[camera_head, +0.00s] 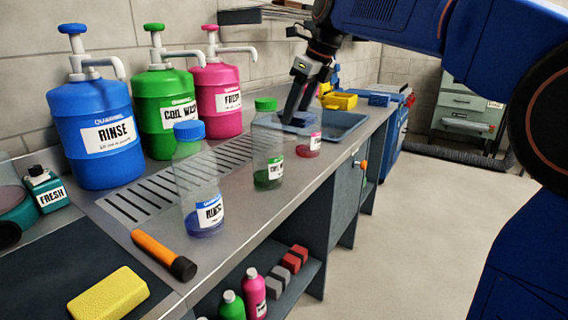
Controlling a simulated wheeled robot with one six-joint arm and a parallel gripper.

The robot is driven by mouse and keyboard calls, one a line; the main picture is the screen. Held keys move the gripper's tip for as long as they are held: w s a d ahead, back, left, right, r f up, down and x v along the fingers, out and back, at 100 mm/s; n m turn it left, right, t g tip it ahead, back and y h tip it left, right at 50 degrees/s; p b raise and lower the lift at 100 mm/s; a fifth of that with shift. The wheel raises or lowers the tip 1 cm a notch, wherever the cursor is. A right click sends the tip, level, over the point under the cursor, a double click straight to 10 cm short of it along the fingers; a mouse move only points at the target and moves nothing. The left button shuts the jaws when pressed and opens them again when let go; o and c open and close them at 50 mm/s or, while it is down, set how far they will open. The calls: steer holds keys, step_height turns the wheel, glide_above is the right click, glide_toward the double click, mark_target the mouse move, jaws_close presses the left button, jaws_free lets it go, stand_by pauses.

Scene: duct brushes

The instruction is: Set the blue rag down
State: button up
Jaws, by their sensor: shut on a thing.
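My gripper (297,112) is above the far part of the bench, pointing down, behind the green-capped bottle and near the left end of the blue-grey tray (345,124). It is shut on a small blue-grey thing, the blue rag (303,119), of which only a little shows at the fingertips. I cannot tell whether the rag touches the tray or the bottle.
A clear green-capped bottle (268,150) and a blue-capped bottle (199,180) stand on the bench. Blue (100,135), green (165,115) and pink (216,90) pump jugs line the wall. Yellow bins (340,101) stand beyond the tray. An orange-handled tool (160,253) and yellow sponge (108,292) lie in front.

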mark_target(311, 124)
step_height(311, 124, down, 14)
stand_by(0.6)
steer(key=shift+f, duration=0.1)
steer(key=o, duration=1)
steer(key=v, duration=1.1)
steer(key=shift+r, duration=0.3)
steer(key=shift+s+d+r, duration=0.1)
steer(key=shift+d+r, duration=0.05)
steer(key=shift+r, duration=0.15)
